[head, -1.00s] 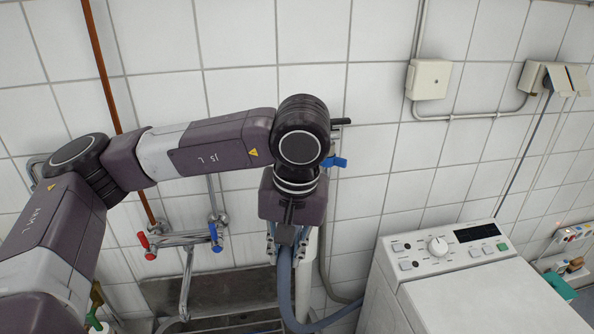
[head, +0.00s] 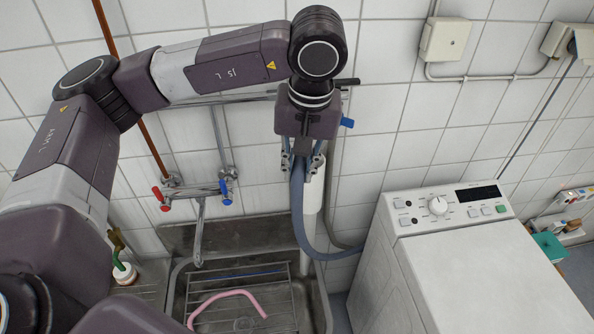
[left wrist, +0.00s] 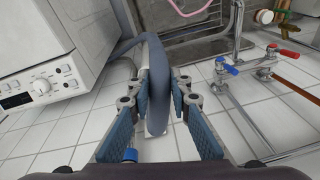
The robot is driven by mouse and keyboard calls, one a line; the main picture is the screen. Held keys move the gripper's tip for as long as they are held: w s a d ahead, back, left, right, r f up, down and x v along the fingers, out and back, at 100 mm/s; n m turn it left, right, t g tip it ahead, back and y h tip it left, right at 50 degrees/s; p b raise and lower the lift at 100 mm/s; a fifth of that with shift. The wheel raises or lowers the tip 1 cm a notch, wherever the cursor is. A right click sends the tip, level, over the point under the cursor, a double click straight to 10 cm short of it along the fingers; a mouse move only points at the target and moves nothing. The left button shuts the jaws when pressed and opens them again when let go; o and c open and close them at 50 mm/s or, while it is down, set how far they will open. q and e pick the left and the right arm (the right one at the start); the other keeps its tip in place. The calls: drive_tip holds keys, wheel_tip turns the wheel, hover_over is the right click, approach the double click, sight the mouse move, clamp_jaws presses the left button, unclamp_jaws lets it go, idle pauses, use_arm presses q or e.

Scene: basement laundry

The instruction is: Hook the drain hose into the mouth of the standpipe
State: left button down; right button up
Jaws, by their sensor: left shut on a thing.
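My left gripper (head: 302,172) points down above the right back corner of the sink, shut on the blue-grey drain hose (head: 297,212). The hose hangs down from the fingers, then bends right toward the washing machine. In the left wrist view the hose (left wrist: 158,70) runs between the blue finger pads (left wrist: 160,88). The white standpipe (head: 313,205) stands upright just behind and right of the hose. Its mouth is hidden by the gripper, so I cannot tell whether the hose end is over, beside or in it. My right gripper is not in view.
The washing machine (head: 478,265) stands to the right. The sink (head: 173,240) below holds a wire rack with a pink tube (head: 228,295) on it. A tap with red and blue handles (head: 200,195) is on the wall to the left. A blue valve handle (head: 347,123) is close right.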

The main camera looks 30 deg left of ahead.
use_arm(q)
drive_tip(key=shift+w+a+f+p, duration=0.1)
drive_tip(key=shift+w+a+p, duration=0.2)
drive_tip(key=shift+w, duration=0.75)
drive_tip(key=shift+w+a+r+p, duration=0.1)
drive_tip(key=shift+w+a+p, duration=0.2)
drive_tip(key=shift+w, duration=0.75)
drive_tip(key=shift+w+a+f+p, duration=0.1)
drive_tip(key=shift+w+a+p, duration=0.15)
drive_tip(key=shift+w, duration=0.8)
drive_tip(key=shift+w+f, duration=0.1)
drive_tip(key=shift+f, duration=0.25)
wheel_tip(320, 180, down, 9)
drive_tip(key=b, duration=0.6)
